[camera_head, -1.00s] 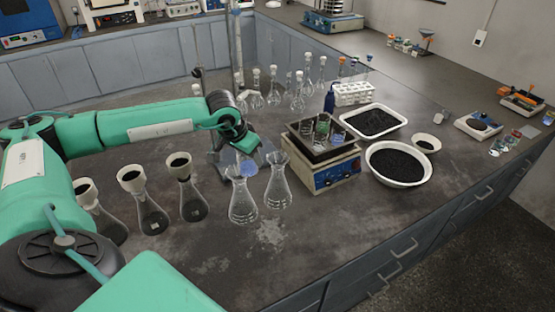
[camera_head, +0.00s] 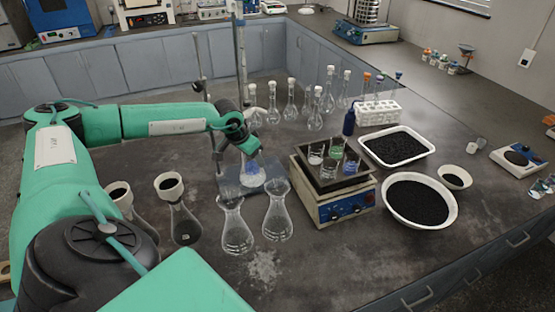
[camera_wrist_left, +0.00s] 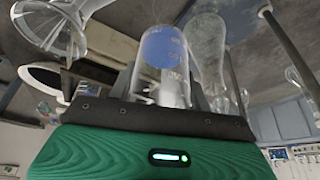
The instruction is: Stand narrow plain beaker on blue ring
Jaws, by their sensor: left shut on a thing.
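My left gripper (camera_head: 247,151) is shut on a clear glass beaker (camera_wrist_left: 163,62) with a blue patch and pale markings. In the head view the blue patch shows below the fingers, above the stand's base, with glassware crowding behind and beside it. Whether the beaker is clear of the surface I cannot tell. The shaker (camera_head: 340,203) to the right carries a dark tray with several small glass vessels, including a green-tinted one (camera_head: 337,147) and a blue-tinted one (camera_head: 351,165). I cannot make out a separate blue ring. My right gripper is not in view.
Two empty conical flasks (camera_head: 236,229) stand just in front of the held beaker. Dark-filled flasks (camera_head: 184,222) stand to the left. A retort stand and white-stoppered flasks (camera_head: 315,118) are behind. A white bowl of black grains (camera_head: 443,220) lies right of the shaker.

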